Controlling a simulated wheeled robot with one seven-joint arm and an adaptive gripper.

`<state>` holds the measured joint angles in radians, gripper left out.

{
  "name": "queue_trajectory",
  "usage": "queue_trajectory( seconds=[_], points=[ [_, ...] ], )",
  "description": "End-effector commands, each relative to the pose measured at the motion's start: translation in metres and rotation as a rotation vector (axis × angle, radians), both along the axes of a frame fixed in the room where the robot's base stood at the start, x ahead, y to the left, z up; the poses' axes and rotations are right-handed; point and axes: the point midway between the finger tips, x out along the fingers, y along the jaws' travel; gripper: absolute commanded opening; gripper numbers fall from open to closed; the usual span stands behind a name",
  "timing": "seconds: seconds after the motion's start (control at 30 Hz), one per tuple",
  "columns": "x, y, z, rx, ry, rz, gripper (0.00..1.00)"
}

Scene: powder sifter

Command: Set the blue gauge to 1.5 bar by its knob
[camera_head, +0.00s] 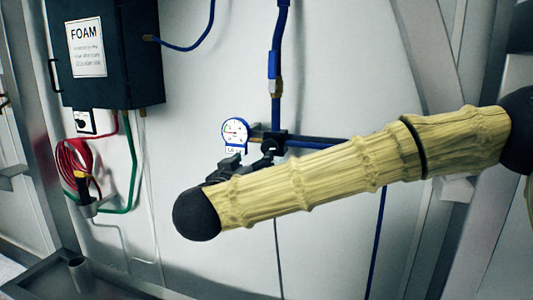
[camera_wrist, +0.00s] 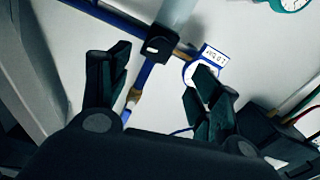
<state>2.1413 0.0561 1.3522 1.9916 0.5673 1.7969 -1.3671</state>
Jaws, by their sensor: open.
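The blue gauge (camera_head: 235,131) has a round white dial with a blue rim and a small label below it, on the wall. Its dial reading is too small to tell. A black fitting (camera_head: 273,142) joins the blue pipes just right of the gauge; I cannot tell which part is the knob. My gripper (camera_head: 250,157) is in front of the wall just below the gauge, partly hidden by my arm. In the wrist view my gripper (camera_wrist: 164,60) is open and empty. The black fitting (camera_wrist: 157,43) shows beyond and between its fingers. The right finger partly covers the blue gauge (camera_wrist: 188,74).
A dark FOAM box (camera_head: 105,55) hangs at the upper left, with a red coiled hose (camera_head: 72,163) below. A vertical blue pipe (camera_head: 276,95) rises above the fitting. A teal-rimmed dial (camera_wrist: 293,3) shows at the wrist view's top right. A metal strut (camera_head: 425,60) stands right.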

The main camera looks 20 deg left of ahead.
Motion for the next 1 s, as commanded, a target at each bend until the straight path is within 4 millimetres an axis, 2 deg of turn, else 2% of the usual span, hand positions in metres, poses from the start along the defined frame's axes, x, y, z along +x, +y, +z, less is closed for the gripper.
queue_trajectory(
  seconds=[0.17,0.7,1.0],
  points=[
    [0.015,-0.001,0.003,0.001,0.003,-0.005,0.63],
    [0.092,-0.004,0.003,0.001,0.002,-0.003,0.63],
    [0.107,-0.004,0.001,0.0,0.001,-0.002,0.63]
  ],
)
